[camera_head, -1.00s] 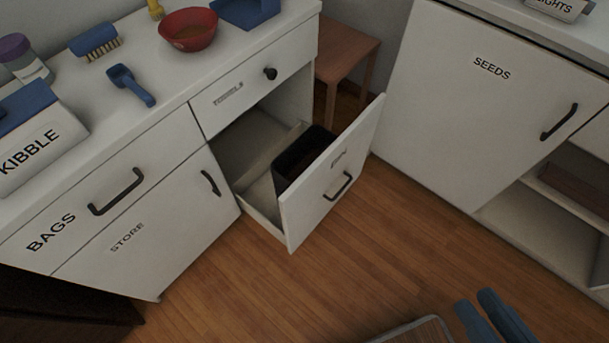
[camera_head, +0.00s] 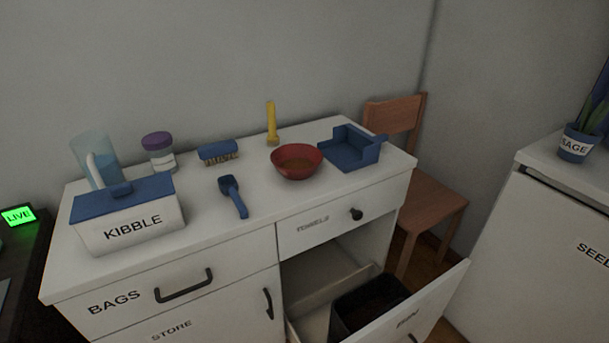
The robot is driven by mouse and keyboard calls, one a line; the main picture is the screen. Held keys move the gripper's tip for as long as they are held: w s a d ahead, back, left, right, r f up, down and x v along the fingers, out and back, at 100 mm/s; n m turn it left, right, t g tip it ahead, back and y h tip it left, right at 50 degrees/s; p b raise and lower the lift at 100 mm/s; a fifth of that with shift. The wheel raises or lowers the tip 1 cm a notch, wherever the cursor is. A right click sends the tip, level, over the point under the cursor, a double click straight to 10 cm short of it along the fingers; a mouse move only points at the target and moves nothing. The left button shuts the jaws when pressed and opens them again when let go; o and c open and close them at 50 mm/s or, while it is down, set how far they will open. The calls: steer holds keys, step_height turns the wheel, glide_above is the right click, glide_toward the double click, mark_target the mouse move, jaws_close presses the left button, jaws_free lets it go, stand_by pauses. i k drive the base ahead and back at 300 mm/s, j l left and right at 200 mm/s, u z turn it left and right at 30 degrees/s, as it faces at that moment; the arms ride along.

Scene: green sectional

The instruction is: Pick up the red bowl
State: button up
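The red bowl (camera_head: 297,168) sits upright on the white countertop (camera_head: 270,215), toward its right side. Something brownish shows inside it. A blue dustpan (camera_head: 350,152) lies close to its right, and a yellow upright object (camera_head: 272,124) stands behind it. A blue scoop (camera_head: 233,196) lies to its left. My gripper is not in this view.
A kibble box (camera_head: 131,222), a clear pitcher, a purple-lidded jar (camera_head: 158,150) and a blue brush (camera_head: 218,151) stand on the left and back of the counter. Below, an open pull-out front (camera_head: 425,305) with a dark bin (camera_head: 365,302) juts out. A wooden chair (camera_head: 425,205) stands right.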

mark_target(294, 161)
steer(key=i+l+u, duration=0.1)
steer(key=i, duration=0.5)
steer(key=i+l+u, duration=0.15)
steer(key=i, duration=0.45)
